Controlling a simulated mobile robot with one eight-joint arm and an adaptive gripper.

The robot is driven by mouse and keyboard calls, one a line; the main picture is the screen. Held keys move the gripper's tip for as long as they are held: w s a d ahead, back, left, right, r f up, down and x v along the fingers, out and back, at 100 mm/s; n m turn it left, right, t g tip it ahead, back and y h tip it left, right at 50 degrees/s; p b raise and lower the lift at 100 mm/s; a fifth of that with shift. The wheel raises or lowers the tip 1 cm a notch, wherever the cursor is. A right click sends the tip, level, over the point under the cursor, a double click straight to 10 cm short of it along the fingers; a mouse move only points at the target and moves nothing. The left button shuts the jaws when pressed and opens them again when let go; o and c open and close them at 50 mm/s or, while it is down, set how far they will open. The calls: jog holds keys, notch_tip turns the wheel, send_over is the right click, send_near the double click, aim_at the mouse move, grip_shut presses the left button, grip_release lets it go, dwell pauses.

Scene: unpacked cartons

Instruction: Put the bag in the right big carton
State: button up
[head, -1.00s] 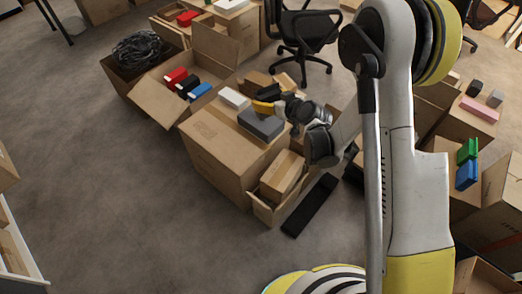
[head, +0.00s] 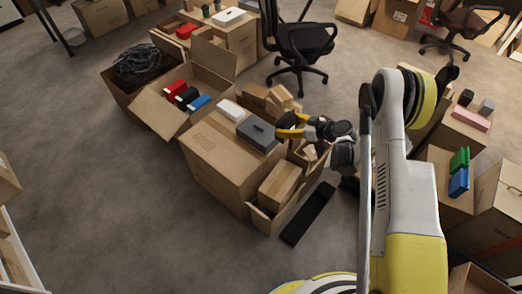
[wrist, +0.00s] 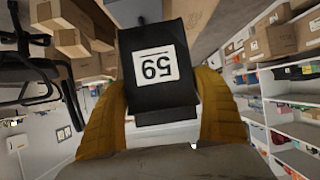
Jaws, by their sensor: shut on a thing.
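My gripper (head: 283,125) is shut on a black bag-like thing with a white label reading 59, seen upside down between the yellow fingers in the wrist view (wrist: 157,35). Two big open cartons stand at the upper left. The left one (head: 122,88) holds dark cables; the right one (head: 150,112) holds red, black and blue things and has its flaps open.
A black flat piece (head: 308,213) lies on the floor. An office chair (head: 297,45) stands behind. The floor at left is clear.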

jog(key=w+a+f+b, duration=0.3)
jog(key=a+f+b, duration=0.3)
jog(key=a+f, duration=0.4)
jog(key=shift+a+f, duration=0.4)
jog(key=shift+f, duration=0.05)
jog(key=shift+f, duration=0.1)
jog(key=shift+f, duration=0.55)
